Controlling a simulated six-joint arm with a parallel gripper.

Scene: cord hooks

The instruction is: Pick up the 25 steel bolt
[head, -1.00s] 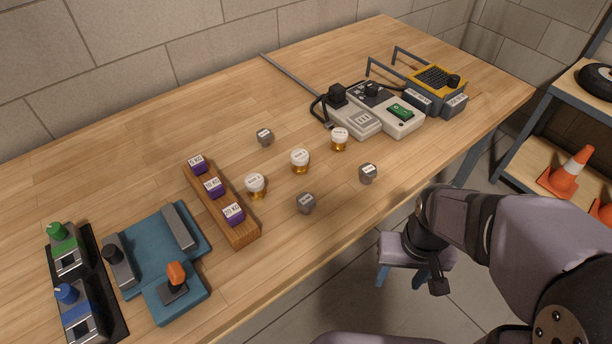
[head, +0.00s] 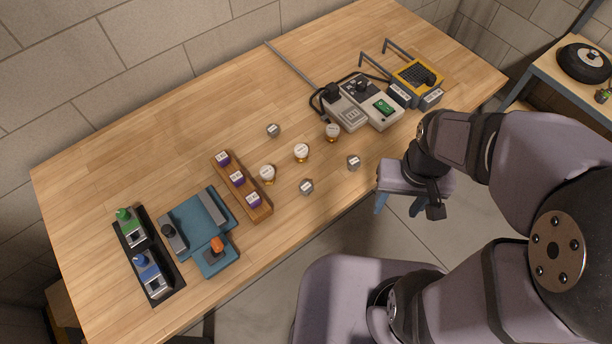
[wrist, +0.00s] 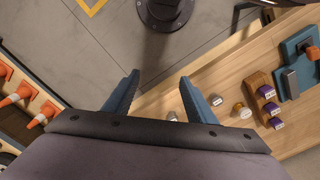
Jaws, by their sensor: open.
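Three grey steel bolts with white label tops stand on the wooden table: one at the back (head: 273,130), one at the front (head: 306,187) and one further right (head: 353,162). Their labels are too small to read, so I cannot tell which is the 25. My gripper (head: 398,208) is open and empty, off the table's front edge, to the right of the bolts. In the wrist view my gripper (wrist: 158,76) has its two blue fingers spread with floor between them. One grey bolt (wrist: 172,116) shows near the right finger, and another (wrist: 216,100) lies beyond it.
A wooden rack (head: 262,208) with purple weights, a blue fixture (head: 208,268) and a black tray (head: 172,290) are left. Grey devices (head: 345,112) and a yellow unit (head: 416,72) are at the right back.

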